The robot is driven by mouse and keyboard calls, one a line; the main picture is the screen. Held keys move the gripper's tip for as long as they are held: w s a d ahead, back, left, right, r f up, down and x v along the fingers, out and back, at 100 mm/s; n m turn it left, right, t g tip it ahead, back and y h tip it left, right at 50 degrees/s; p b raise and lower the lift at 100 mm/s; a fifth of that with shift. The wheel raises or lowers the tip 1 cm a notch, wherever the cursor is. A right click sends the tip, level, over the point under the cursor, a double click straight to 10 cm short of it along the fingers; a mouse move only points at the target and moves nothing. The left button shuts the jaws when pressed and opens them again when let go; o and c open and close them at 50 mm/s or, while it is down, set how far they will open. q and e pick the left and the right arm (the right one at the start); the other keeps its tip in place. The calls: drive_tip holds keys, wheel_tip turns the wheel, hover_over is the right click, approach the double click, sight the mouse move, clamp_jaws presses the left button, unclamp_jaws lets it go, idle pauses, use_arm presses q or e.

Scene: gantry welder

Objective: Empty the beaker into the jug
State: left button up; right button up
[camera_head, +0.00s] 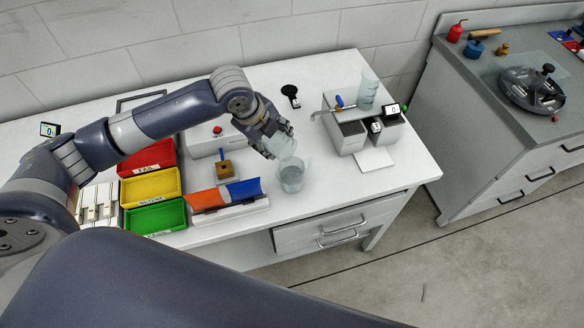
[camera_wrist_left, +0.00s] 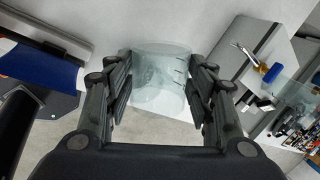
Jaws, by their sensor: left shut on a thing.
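My left gripper (camera_head: 275,143) is shut on a clear beaker (camera_head: 284,147) near the front middle of the bench. In the left wrist view the clear beaker (camera_wrist_left: 160,62) sits between the two fingers of the left gripper (camera_wrist_left: 160,85). The beaker looks tilted, and I cannot make out any contents. Just below it in the head view, a clear open vessel, seemingly the jug (camera_head: 291,179), stands upright on the bench. The beaker overlaps its far rim in the picture; I cannot tell whether they touch. My right gripper is not in view.
Left of the jug are an orange and blue holder (camera_head: 226,196) and red, yellow (camera_head: 151,187) and green trays. The bench's front right corner is clear.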

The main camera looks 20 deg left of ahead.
use_arm(q)
drive_tip(key=shift+w+a+f+h+b, duration=0.15)
drive_tip(key=shift+a+f+h+b, duration=0.25)
drive_tip(key=shift+b, duration=0.4)
drive_tip(key=shift+w+a+f+g+b, duration=0.1)
drive_tip(key=shift+a+g+b, duration=0.05)
drive_tip(key=shift+g+b, duration=0.15)
drive_tip(key=shift+w+a+f+n+g+h+p, duration=0.1)
drive_tip(key=shift+w+a+n+g+h+p, duration=0.1)
drive_tip(key=shift+a+h, duration=0.15)
drive_tip(key=shift+w+a+f+n+g+h+p, duration=0.15)
drive_tip(key=shift+a+h, duration=0.1)
drive_tip(key=shift+a, duration=0.15)
drive_tip(key=w+a+f+n+g+h+b, duration=0.3)
drive_tip(key=h+b, duration=0.5)
drive_tip(key=b, duration=0.7)
drive_tip(key=a+r+h+b, duration=0.4)
drive_tip(key=r+h+b, duration=0.1)
drive_tip(key=r, duration=0.2)
drive_tip(key=shift+w+a+r+n+g+b, duration=0.3)
drive_tip(key=shift+w+a+n+g, duration=0.05)
drive_tip(key=shift+w, duration=0.1)
drive_tip(key=shift+r, duration=0.1)
